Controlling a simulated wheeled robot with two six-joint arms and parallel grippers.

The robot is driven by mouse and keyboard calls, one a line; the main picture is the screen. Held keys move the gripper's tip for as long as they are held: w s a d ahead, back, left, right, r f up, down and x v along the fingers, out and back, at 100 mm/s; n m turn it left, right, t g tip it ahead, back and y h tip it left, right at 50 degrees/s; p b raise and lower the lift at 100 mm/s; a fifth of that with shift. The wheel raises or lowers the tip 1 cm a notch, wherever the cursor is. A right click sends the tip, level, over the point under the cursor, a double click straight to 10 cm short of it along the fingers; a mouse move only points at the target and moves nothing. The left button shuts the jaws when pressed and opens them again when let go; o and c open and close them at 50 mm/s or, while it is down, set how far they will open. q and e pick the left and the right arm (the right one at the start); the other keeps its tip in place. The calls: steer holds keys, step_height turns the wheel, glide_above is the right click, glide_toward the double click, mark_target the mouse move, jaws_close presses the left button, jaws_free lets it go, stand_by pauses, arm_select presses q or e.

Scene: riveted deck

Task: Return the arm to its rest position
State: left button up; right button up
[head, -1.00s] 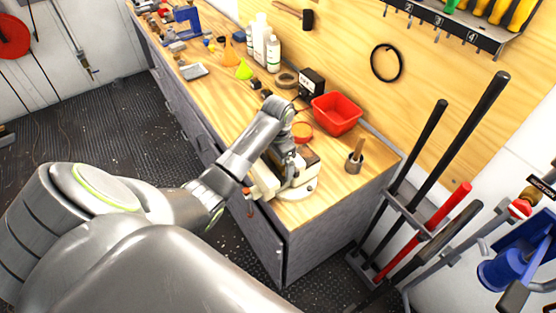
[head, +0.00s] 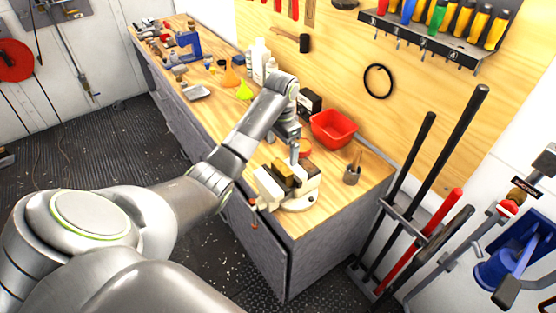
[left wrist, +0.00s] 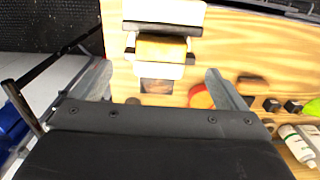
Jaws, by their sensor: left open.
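My left arm reaches in from the left over the bench. My left gripper (head: 294,154) is above and just behind the cream bench vise (head: 296,200) near the bench's front end. In the left wrist view my left gripper (left wrist: 163,82) has its two fingers wide apart with nothing between them. A yellowish-brown block (head: 285,178) sits at the vise jaws, apart from my fingers. The block (left wrist: 161,48) and the vise (left wrist: 165,12) also show in the left wrist view. My right gripper is not seen.
A red bin (head: 333,128) and a brush cup (head: 352,173) stand on the wooden bench (head: 222,120) beyond the vise. Bottles (head: 258,62) and a yellow-green funnel (head: 244,90) stand farther back. Long-handled tools (head: 440,170) stand in a rack to the right.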

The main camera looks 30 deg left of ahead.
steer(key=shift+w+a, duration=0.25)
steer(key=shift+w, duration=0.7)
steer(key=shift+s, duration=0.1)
